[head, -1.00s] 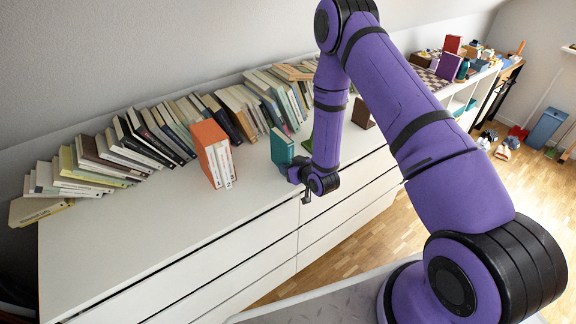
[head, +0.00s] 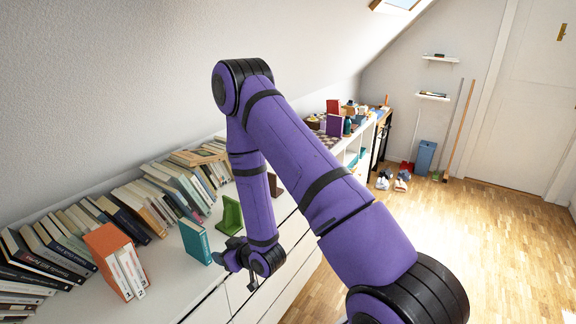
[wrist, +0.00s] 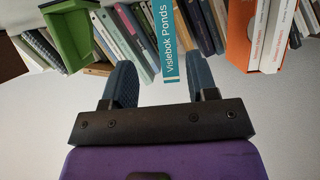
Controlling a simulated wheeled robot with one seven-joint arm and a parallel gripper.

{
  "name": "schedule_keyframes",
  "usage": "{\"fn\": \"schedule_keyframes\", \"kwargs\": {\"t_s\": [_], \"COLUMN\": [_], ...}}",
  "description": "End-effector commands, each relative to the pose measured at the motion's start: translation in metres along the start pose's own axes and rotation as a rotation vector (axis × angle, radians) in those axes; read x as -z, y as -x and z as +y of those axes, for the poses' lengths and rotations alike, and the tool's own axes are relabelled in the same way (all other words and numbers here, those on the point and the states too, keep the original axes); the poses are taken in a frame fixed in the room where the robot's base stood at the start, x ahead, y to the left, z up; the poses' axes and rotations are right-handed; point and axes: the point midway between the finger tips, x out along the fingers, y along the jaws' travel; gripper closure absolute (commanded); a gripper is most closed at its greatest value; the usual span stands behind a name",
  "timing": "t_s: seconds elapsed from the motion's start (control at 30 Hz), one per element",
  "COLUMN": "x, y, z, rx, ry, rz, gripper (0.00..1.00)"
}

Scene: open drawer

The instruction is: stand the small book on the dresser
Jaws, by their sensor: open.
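The small teal book (head: 195,243) stands upright on the white dresser (head: 180,278), near its front edge. In the wrist view its spine (wrist: 170,45), lettered "Ponds", shows between my fingers, closer to the right one. My gripper (head: 232,262) is beside the book at the dresser's front edge. In the wrist view my gripper (wrist: 160,78) has its two fingers wide apart with nothing clamped between them. I cannot tell whether a finger touches the book.
A green bookend (head: 231,215) and a brown one (head: 274,187) stand to the right. A row of leaning books (head: 150,205) lines the wall. Open wooden floor (head: 440,230) lies right.

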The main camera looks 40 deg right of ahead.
Motion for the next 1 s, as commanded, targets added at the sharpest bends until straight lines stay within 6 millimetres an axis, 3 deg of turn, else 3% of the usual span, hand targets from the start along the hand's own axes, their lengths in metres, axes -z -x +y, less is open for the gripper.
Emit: {"fn": "schedule_keyframes", "kwargs": {"t_s": [0.03, 0.27, 0.47, 0.77, 1.0], "x": [0.016, 0.08, 0.132, 0.2, 0.243], "y": [0.0, 0.012, 0.036, 0.095, 0.157], "z": [0.004, 0.02, 0.031, 0.038, 0.035], "rx": [-0.006, -0.043, -0.083, -0.147, -0.191], "ry": [0.011, 0.041, 0.05, 0.031, -0.009], "rz": [-0.007, -0.1, -0.181, -0.296, -0.381], "gripper": [0.47, 0.47, 0.47, 0.47, 0.47]}}
